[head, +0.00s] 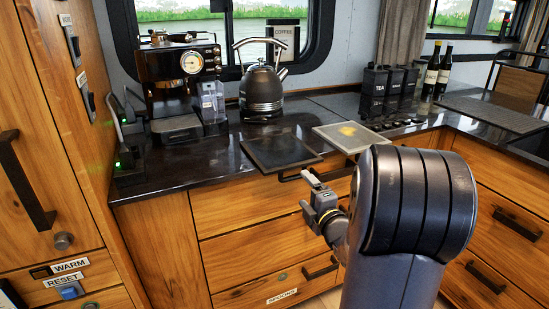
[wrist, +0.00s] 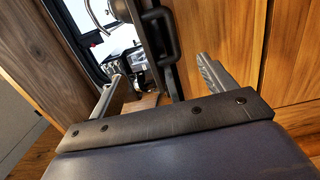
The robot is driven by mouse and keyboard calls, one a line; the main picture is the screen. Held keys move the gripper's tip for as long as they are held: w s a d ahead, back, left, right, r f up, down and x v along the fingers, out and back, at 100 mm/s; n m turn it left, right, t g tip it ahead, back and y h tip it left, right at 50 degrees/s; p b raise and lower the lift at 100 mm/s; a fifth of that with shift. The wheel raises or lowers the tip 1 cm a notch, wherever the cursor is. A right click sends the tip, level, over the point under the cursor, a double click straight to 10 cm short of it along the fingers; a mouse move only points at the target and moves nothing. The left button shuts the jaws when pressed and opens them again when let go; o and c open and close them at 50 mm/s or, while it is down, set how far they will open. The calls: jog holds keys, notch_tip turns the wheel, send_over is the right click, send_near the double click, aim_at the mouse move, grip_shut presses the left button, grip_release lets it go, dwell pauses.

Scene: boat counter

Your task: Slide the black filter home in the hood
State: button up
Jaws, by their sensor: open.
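The black filter (head: 280,150), a flat dark square panel, lies on the dark counter near its front edge. A pale framed panel (head: 350,137) with a yellow stain lies to its right. My gripper (head: 312,186) is in front of the drawers, below and to the right of the black filter and apart from it. In the wrist view my gripper (wrist: 160,80) is open, its two fingers wide apart with nothing held between them. The hood is not seen in either view.
A coffee machine (head: 182,80) and a kettle (head: 262,92) stand behind the black filter. Black canisters (head: 385,90) and two bottles (head: 437,72) stand at the back right. Drawer handles (head: 320,267) jut from the wooden fronts.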

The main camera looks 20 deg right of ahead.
send_near(279, 158)
jog(key=w+d+f, duration=0.1)
jog(key=w+f, duration=0.2)
jog(key=w, duration=0.1)
jog(key=shift+w+d+p, duration=0.2)
jog(key=shift+w+p, duration=0.05)
jog(key=shift+p, duration=0.15)
jog(key=shift+c, duration=0.3)
jog(key=c, duration=1.1)
jog(key=shift+r, duration=0.1)
